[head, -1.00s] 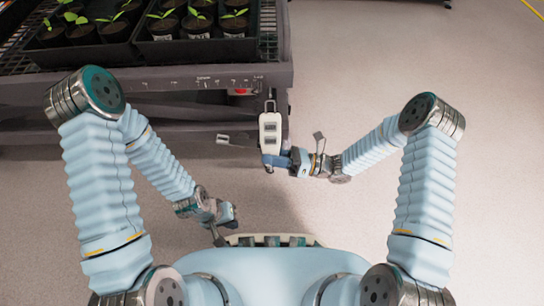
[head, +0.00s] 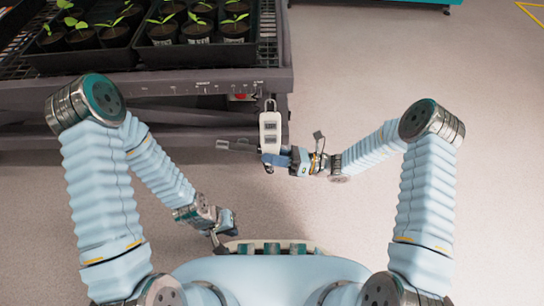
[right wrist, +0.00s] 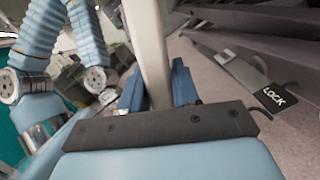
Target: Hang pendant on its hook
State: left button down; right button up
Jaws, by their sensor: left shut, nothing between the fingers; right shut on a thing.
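The pendant (head: 270,132) is a pale, upright handset with dark panels and a loop at its top. My right gripper (head: 287,159) is shut on its lower part and holds it in front of the cart's near right corner. In the right wrist view the pendant (right wrist: 150,50) is a pale bar between the blue fingers of my right gripper (right wrist: 156,88). I cannot make out the hook clearly; the loop overlaps the cart's edge, and I cannot tell whether they touch. My left gripper (head: 226,224) is shut and empty, low near my base.
The dark cart (head: 150,88) carries trays of potted seedlings (head: 196,27), with a red part (head: 240,97) under its edge. A grey lever (head: 234,145) sticks out left of the pendant. A lever marked LOCK (right wrist: 272,95) shows in the right wrist view. Floor at right is clear.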

jog(key=shift+w, duration=0.25)
jog(key=shift+w, duration=0.85)
jog(key=shift+w, duration=0.15)
jog(key=shift+w, duration=0.6)
jog(key=shift+f, duration=0.15)
jog(key=shift+f, duration=0.85)
jog(key=o, duration=1.2)
